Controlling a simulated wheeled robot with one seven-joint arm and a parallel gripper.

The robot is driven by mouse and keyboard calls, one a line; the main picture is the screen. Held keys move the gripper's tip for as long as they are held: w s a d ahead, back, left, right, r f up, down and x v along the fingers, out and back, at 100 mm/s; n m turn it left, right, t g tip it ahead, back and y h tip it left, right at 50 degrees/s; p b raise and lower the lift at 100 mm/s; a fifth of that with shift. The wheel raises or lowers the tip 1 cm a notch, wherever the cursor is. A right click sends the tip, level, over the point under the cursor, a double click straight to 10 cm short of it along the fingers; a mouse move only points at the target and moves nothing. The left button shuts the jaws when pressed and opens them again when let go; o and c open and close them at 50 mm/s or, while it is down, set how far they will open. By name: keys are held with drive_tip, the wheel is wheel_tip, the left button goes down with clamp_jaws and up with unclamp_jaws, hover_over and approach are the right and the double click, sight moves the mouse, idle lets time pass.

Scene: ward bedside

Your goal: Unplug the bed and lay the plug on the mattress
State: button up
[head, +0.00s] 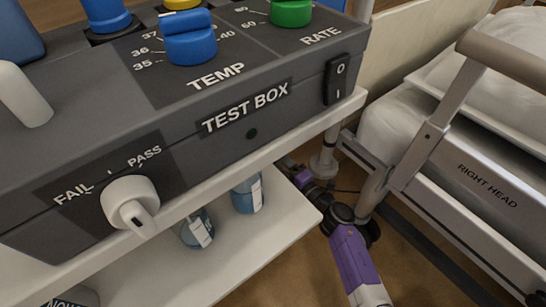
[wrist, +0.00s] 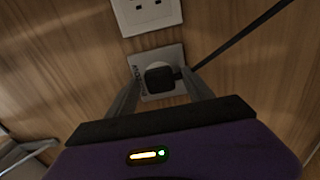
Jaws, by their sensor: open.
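A black plug (wrist: 159,78) sits in the lower socket plate (wrist: 176,54) on a wood-panelled wall in the wrist view. Its dark cable (wrist: 240,38) runs up to the right. My gripper (wrist: 163,80) is open, with one finger on each side of the plug. I cannot tell whether the fingers touch it. In the head view, my purple arm reaches down between the trolley and the bed, and the plug is hidden. The bed's pale mattress (head: 398,122) shows at the right, behind a raised metal side rail (head: 440,105).
A second socket (wrist: 147,14) is above the plug, with nothing plugged in. The bed's "RIGHT HEAD" panel (head: 480,185) borders the narrow gap.

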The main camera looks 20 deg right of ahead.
clamp_jaws()
idle(0.4)
drive_tip(key=shift+s, duration=0.1)
drive_tip(key=shift+p+v, duration=1.15)
drive_tip(key=shift+v, duration=1.8)
